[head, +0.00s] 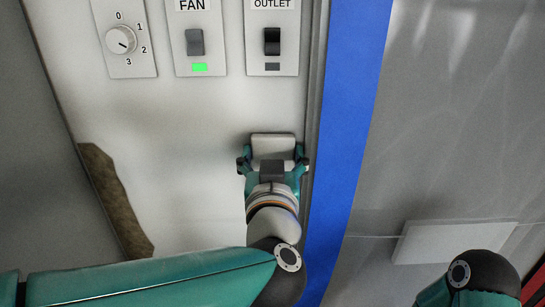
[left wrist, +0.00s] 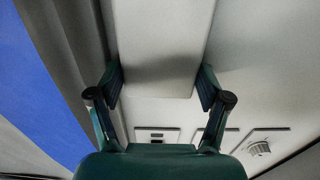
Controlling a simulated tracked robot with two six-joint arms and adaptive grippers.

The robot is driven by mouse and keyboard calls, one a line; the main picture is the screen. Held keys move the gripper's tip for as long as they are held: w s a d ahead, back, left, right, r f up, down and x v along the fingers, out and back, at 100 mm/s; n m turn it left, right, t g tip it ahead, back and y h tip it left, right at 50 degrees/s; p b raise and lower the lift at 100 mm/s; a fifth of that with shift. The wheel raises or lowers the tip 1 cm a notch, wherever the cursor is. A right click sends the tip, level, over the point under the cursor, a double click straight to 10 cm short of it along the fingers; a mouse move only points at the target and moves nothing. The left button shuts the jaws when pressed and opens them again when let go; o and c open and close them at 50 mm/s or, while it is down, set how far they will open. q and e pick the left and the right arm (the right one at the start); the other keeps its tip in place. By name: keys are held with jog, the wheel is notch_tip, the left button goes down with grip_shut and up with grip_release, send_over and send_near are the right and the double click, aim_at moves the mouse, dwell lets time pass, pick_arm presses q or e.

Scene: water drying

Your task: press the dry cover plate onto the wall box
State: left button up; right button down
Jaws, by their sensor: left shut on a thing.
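My left gripper (head: 272,157) is shut on a pale grey cover plate (head: 273,146), one finger at each side of it. The plate is in front of the white panel, below the outlet switch. In the left wrist view the plate (left wrist: 164,45) fills the space between the two fingers (left wrist: 162,88). The wall box does not show in either view. I cannot tell whether the plate touches the panel. My right gripper is out of view; only part of my right arm shows at the bottom right of the head view.
The white panel (head: 180,150) carries a dial (head: 122,40), a fan switch (head: 195,42) with a green light, and an outlet switch (head: 272,42). A brown ragged strip (head: 115,200) is at its left edge. A blue band (head: 350,110) runs right of the panel. A pale slab (head: 450,242) lies farther right.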

pick_arm(q)
jog(key=shift+w, duration=0.15)
jog(key=o, duration=1.1)
